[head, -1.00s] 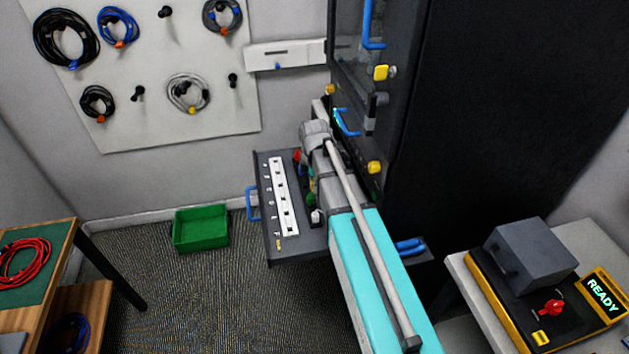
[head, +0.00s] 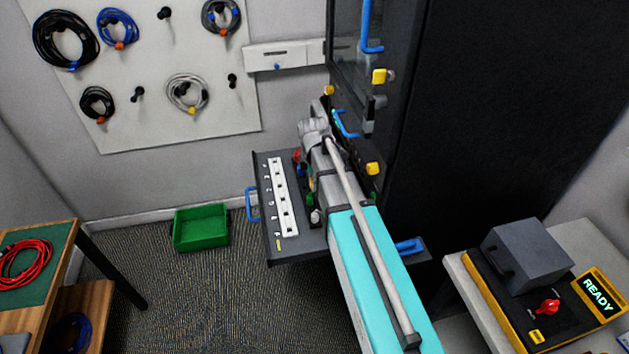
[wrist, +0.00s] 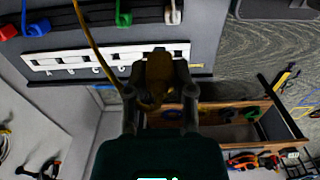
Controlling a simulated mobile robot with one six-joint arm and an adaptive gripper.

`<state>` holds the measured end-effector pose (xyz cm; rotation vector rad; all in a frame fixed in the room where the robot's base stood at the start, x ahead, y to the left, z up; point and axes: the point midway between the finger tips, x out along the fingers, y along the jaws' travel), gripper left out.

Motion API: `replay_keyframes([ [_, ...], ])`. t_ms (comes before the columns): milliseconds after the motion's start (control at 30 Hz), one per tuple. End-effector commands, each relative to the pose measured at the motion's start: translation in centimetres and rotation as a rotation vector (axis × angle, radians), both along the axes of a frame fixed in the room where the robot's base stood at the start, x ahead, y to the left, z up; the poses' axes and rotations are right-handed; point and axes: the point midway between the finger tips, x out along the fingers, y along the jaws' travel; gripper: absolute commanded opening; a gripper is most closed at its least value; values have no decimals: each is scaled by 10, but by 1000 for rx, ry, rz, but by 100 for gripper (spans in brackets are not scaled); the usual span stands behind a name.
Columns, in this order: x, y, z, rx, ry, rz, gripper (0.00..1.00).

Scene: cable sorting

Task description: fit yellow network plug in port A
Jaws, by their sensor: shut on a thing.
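In the wrist view my gripper (wrist: 160,92) is shut on the yellow network plug (wrist: 159,68). The yellow cable (wrist: 95,45) loops from the plug up to the top left. The plug's front end lies over the white port strip (wrist: 62,58), and I cannot tell whether it touches a port. The strip has a row of dark sockets with small letters beside it; the letter A is too small to make out surely. The strip also shows in the head view (head: 276,172), on the dark pulled-out tray (head: 263,185). There my arm hides the gripper and plug.
Red (wrist: 8,32), blue (wrist: 38,28), green (wrist: 123,18) and pale (wrist: 173,14) plugs stand in a row beside the strip. A dark cabinet (head: 480,120) stands right of the tray. A green bin (head: 201,228) sits on the floor at left.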

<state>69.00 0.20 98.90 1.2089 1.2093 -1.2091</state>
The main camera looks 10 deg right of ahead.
Motion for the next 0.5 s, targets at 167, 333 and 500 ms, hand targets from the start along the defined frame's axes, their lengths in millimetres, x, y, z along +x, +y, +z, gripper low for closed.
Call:
replay_keyframes([
  [167, 0, 0, 8, 0, 0, 0, 0],
  [333, 0, 0, 14, 0, 0, 0, 0],
  [500, 0, 0, 20, 0, 0, 0, 0],
])
